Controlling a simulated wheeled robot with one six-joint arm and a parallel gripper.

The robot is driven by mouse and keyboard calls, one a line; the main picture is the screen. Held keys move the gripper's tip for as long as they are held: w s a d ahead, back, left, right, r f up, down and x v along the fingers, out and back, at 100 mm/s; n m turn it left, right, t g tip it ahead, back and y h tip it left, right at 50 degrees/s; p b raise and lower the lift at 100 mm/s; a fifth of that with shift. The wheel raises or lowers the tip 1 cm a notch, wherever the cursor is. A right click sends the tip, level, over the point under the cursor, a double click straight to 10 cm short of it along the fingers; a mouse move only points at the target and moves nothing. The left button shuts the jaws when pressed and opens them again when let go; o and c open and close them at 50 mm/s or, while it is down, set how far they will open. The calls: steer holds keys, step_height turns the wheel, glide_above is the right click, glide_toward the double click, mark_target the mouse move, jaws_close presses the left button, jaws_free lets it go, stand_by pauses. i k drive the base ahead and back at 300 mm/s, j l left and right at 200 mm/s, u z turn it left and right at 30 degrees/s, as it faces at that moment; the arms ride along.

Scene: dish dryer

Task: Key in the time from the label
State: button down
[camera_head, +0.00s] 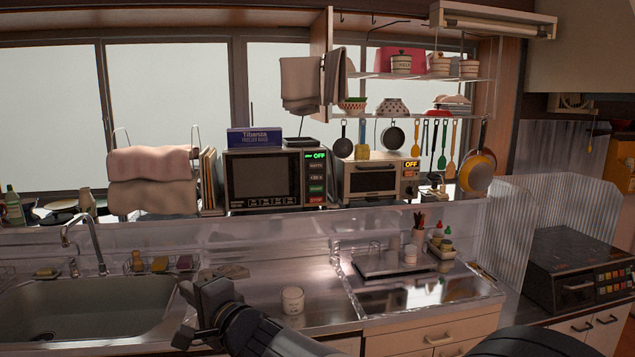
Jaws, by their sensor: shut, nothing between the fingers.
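A black and silver microwave (263,180) stands on the shelf behind the counter. My gripper (194,298) is shut and empty, low in front near the sink's right edge, left of the container and well away from the microwave.
The sink (85,308) with its faucet (84,246) is at left. A blue box (254,138) lies on the microwave. A towel rack (150,178) stands left of it. The middle counter is mostly clear.

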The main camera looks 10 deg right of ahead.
mark_target(312, 177)
steer(key=i+z, duration=0.1)
steer(key=z, duration=0.45)
steer(key=i+j+z, duration=0.4)
steer(key=i, duration=0.15)
steer(key=i+j+z, duration=0.4)
steer(key=i+j, duration=0.55)
steer(key=j, duration=0.1)
